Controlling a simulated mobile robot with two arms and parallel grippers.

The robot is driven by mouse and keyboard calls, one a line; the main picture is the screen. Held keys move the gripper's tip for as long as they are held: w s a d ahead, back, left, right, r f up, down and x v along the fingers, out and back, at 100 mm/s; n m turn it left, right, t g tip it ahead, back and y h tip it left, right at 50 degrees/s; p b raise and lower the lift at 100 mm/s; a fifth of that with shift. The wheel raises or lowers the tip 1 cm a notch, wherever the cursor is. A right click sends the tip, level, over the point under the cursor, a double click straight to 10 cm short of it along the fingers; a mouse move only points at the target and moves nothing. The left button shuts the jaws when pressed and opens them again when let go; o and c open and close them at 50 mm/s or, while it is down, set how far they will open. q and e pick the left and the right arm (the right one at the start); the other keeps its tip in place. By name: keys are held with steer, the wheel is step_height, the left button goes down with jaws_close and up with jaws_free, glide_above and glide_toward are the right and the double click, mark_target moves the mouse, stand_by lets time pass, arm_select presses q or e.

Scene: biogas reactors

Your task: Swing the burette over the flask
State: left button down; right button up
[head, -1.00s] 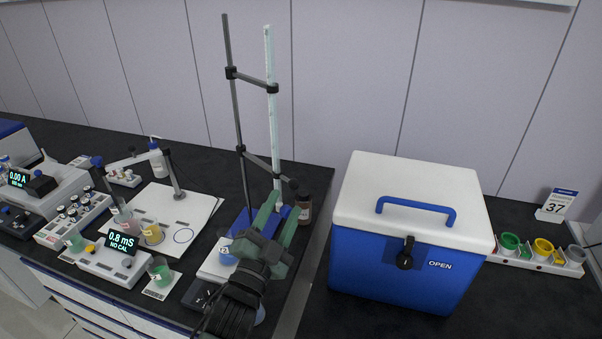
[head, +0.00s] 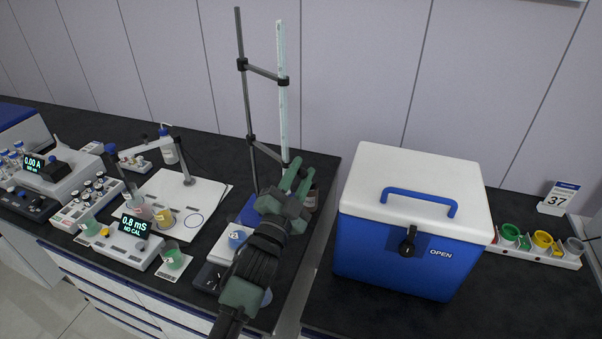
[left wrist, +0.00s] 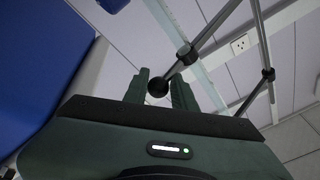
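The burette (head: 282,90) is a pale upright tube, clamped by two black arms to a dark stand rod (head: 245,100). It also shows in the left wrist view (left wrist: 200,80). A small vessel with blue contents (head: 237,239), which looks like the flask, stands on a white plate to the left of my left arm. My left gripper (head: 299,172) is at the burette's lower end. My right gripper is out of view.
A blue cool box with a white lid (head: 410,220) stands close on the right. Meters, a white board (head: 205,195) and small beakers crowd the left bench. A rack of coloured cups (head: 535,247) is far right.

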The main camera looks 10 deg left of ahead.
arm_select(q)
steer(key=shift+f, duration=0.15)
arm_select(e)
steer(key=shift+s+d, duration=0.25)
steer(key=shift+s, duration=0.15)
arm_select(q)
steer(key=shift+d+f, duration=0.1)
arm_select(e)
steer(key=shift+w, duration=0.25)
arm_select(q)
steer(key=shift+f, duration=0.1)
arm_select(e)
steer(key=shift+a, duration=0.15)
stand_by(0.4)
